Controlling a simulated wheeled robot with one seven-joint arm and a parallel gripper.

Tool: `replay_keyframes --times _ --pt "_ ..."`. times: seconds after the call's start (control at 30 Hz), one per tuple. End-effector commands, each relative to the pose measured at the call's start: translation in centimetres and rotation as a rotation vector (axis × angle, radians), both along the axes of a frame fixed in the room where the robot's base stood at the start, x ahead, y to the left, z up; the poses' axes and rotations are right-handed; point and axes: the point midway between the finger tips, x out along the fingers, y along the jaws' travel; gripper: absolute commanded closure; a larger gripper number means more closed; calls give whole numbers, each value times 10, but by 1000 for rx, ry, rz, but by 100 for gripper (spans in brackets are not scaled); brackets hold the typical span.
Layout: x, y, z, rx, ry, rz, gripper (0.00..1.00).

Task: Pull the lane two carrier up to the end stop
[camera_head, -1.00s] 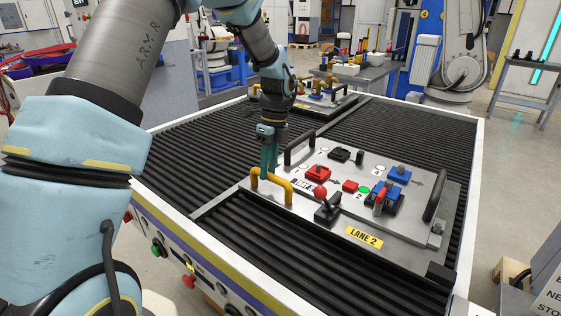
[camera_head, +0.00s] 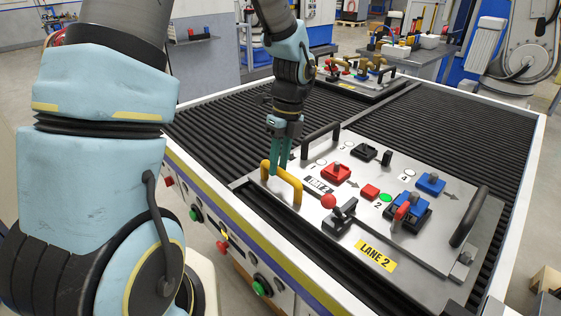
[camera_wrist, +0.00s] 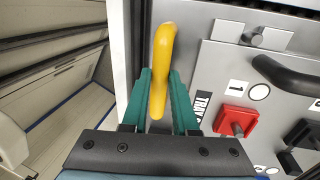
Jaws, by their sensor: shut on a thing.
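The lane two carrier (camera_head: 341,253) is a flat grey plate lying on the black rollers, with a yellow "LANE 2" label (camera_head: 376,255) on its near edge. A yellow handle (camera_head: 288,184) stands at its left end. My gripper (camera_head: 278,165) has green fingers and is shut on this handle. In the wrist view the yellow handle (camera_wrist: 161,70) runs between the two green fingers (camera_wrist: 160,100). The carrier bears red and blue blocks, a red-knobbed lever (camera_head: 335,209) and black handles. I cannot make out the end stop for certain.
The white table frame (camera_head: 272,243) with coloured buttons runs along the near side. Bare rollers (camera_head: 450,113) lie beyond the carrier.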

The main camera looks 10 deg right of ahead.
Motion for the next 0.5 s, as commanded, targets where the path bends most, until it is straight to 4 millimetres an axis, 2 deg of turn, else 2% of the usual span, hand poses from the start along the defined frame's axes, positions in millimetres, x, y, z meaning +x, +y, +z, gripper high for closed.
replay_keyframes --times 0.07,0.1,0.33,0.5 --pt "-1 3 0 7 4 1 100" --pt "-1 3 0 8 4 1 71" --pt "-1 2 0 6 4 1 45" --pt "0 2 0 4 3 1 43"
